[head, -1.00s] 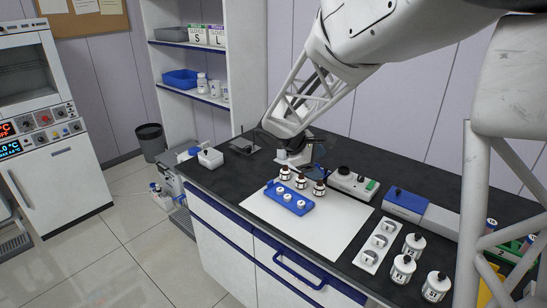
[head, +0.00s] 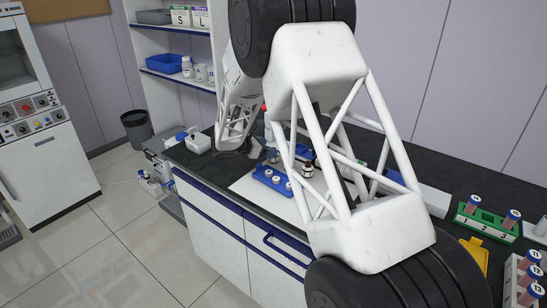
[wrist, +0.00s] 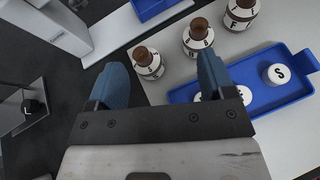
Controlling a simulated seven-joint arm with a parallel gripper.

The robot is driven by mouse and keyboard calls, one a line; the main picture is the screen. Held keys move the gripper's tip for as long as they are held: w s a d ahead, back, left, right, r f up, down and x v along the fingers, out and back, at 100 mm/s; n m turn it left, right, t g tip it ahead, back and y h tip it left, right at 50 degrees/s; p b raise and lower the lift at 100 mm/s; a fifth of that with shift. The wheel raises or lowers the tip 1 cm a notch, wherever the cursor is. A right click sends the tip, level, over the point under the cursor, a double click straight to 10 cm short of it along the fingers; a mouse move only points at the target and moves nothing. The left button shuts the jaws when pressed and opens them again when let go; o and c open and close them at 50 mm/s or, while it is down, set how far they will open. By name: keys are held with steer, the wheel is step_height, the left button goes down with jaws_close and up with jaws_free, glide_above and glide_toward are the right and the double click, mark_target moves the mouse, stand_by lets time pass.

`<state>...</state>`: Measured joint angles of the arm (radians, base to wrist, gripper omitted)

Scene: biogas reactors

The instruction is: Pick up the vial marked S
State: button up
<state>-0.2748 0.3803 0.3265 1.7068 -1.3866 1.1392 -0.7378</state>
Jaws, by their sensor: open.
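In the wrist view, three brown-capped vials with white labels stand in a row behind the blue tray (wrist: 292,98). The nearest vial (wrist: 148,66) seems to carry an S among small letters, hard to read. The middle vial (wrist: 198,42) shows A and B, and the far vial (wrist: 240,14) shows F. My gripper (wrist: 161,63) is open, its blue fingers on either side of the nearest vial in the picture; I see no contact. A white disc marked S (wrist: 278,74) sits in the tray; other discs are partly hidden by my gripper. In the head view my arm hides most of this.
The tray (head: 272,181) lies on a white mat on the black bench. A white device (wrist: 45,28) and a dark plate (wrist: 25,112) lie left in the wrist view.

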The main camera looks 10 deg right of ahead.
steer(key=shift+w+a+f+n+t, duration=0.3)
steer(key=shift+w+a+f, duration=0.1)
steer(key=shift+w+f, duration=0.2)
steer(key=shift+w+a+f+n+t, duration=0.2)
steer(key=shift+w+a+f+n, duration=0.15)
steer(key=shift+w+f, duration=0.25)
steer(key=shift+x, duration=1.2)
steer(key=shift+d, duration=0.15)
steer(key=shift+x, duration=2.5)
steer(key=shift+f, duration=0.1)
steer(key=c, duration=1)
steer(key=shift+r, duration=0.25)
